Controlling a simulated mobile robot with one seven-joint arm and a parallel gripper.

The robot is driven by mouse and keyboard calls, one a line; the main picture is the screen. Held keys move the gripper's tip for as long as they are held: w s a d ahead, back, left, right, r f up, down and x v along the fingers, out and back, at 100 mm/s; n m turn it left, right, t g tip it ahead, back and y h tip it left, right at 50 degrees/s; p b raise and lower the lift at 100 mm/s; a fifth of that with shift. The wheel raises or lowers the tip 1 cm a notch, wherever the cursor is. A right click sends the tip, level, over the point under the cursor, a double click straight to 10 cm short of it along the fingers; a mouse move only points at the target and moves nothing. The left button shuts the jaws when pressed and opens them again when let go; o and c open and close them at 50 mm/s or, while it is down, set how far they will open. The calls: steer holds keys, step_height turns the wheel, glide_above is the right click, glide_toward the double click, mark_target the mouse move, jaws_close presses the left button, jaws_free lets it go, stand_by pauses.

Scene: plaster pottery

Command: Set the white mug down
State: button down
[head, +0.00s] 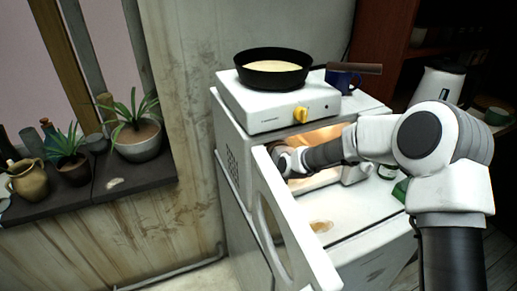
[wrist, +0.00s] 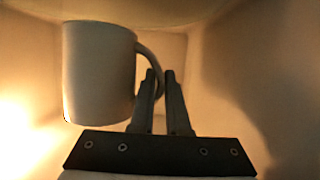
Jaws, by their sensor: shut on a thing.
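The white mug (wrist: 97,75) shows upright in the wrist view, with its handle on the right side. My gripper (wrist: 159,76) is shut on that handle; the two fingers stand close together just right of the mug's body. The mug is inside the warmly lit white microwave (head: 375,249), whose door (head: 283,225) stands open toward the front. In the head view my gripper's end (head: 286,161) reaches into the opening, and the mug is hidden there. The mug's base shows no clear contact with the floor of the microwave; I cannot tell if it touches.
A white hot plate (head: 270,118) with a black pan (head: 272,77) sits on top of the microwave. A white kettle (head: 438,84) is at the right. Potted plants (head: 138,140) line the left sill. The open door borders my arm.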

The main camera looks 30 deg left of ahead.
steer(key=s+d, duration=1.1)
steer(key=d, duration=0.3)
steer(key=shift+r+b, duration=0.15)
steer(key=shift+b, duration=0.2)
steer(key=shift+s, duration=0.1)
stand_by(0.4)
steer(key=shift+d, duration=0.1)
stand_by(0.5)
steer(key=w+d+f+m+t+h+p, duration=0.1)
steer(key=w+d+m+t+h, duration=0.2)
steer(key=d, duration=0.8)
steer(key=w+d+f+m+h+p, duration=0.15)
steer(key=d+m+h, duration=0.25)
steer(key=d, duration=0.8)
steer(key=w+d+f+m+t+h+p, duration=0.1)
steer(key=w+d+m+t+h, duration=0.2)
steer(key=d, duration=0.8)
steer(key=shift+g+h, duration=0.4)
steer(key=f, duration=0.1)
steer(key=s+f, duration=0.1)
steer(key=f, duration=0.2)
steer(key=shift+s+d+f, duration=0.1)
steer(key=shift+s+f, duration=0.25)
steer(key=shift+w, duration=0.1)
